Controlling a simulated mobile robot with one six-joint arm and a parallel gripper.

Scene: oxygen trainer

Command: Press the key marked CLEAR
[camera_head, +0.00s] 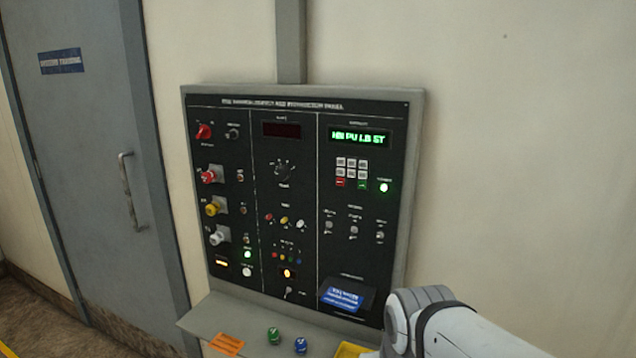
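The black control panel (303,240) in a grey frame stands upright against the wall. A small keypad (352,168) sits at its upper right, below a green lit display (359,138). It has several grey keys, with a red key (340,183) at the lower left and a green key (362,185) at the lower right. The key lettering is too small to read, so I cannot tell which key is marked CLEAR. My gripper is not in view. Only white and dark links of my arm show at the bottom right, below and right of the keypad.
Knobs and switches fill the panel. A grey shelf (200,317) juts out below, holding an orange label (227,344), a green piece (273,335) and a blue piece (300,345). A grey door (90,130) is at left.

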